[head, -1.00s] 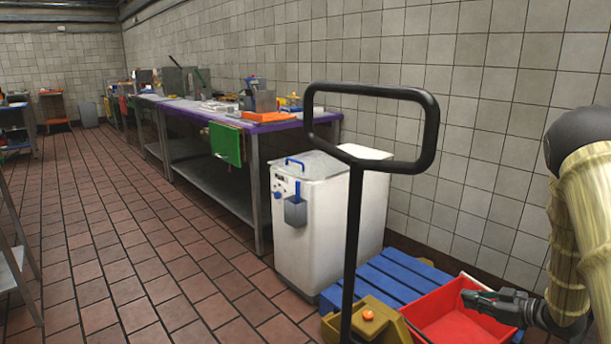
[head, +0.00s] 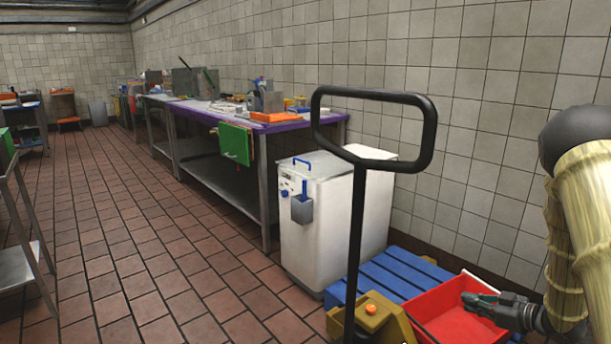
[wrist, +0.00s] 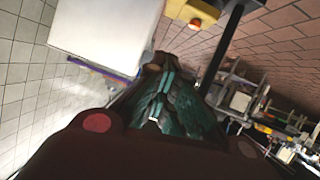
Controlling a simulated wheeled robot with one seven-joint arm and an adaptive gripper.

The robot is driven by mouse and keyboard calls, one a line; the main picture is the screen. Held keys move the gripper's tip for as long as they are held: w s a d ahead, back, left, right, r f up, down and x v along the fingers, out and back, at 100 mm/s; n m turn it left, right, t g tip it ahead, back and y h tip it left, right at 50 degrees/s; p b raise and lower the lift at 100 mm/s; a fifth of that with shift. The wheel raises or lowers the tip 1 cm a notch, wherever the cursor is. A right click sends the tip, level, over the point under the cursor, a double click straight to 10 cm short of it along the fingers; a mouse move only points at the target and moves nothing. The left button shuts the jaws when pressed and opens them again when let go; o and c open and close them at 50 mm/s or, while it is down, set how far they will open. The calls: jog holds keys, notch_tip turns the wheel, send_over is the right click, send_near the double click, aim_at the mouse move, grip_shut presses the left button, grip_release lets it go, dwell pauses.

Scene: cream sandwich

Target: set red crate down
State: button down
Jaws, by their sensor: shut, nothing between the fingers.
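My gripper (head: 466,298) reaches in from the right and appears over the crate's open inside. Its fingers are shut with nothing between them. The crate's right part is hidden behind my gripper and arm. In the wrist view my gripper (wrist: 158,118) shows as dark teal fingers in the middle, and I cannot make out the crate there.
A yellow pallet jack (head: 385,318) with a tall black handle (head: 357,240) stands in front of the pallet. A white box-shaped machine (head: 325,215) stands behind it. A purple-edged worktable (head: 215,115) runs along the wall. The tiled floor (head: 170,270) at left is clear.

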jog(key=a+r+m+t+h+p, duration=0.1)
jog(key=a+r+m+h+p, duration=0.1)
jog(key=a+r+p, duration=0.35)
jog(key=a+r+m+h+p, duration=0.1)
jog(key=a+r+p, duration=0.1)
jog(key=a+p, duration=0.7)
jog(key=s+a+r+m+h+p, duration=0.2)
jog(key=s+a+p, duration=0.3)
jog(key=s+a, duration=0.2)
jog(key=s+a+r+m+t+h+p, duration=0.1)
jog(key=s+a+r+m+h+p, duration=0.1)
jog(key=s+a+p, duration=0.3)
jog(key=shift+s+a+r+h+p, duration=0.4)
jog(key=shift+s+a+r, duration=0.45)
jog(key=shift+s, duration=0.8)
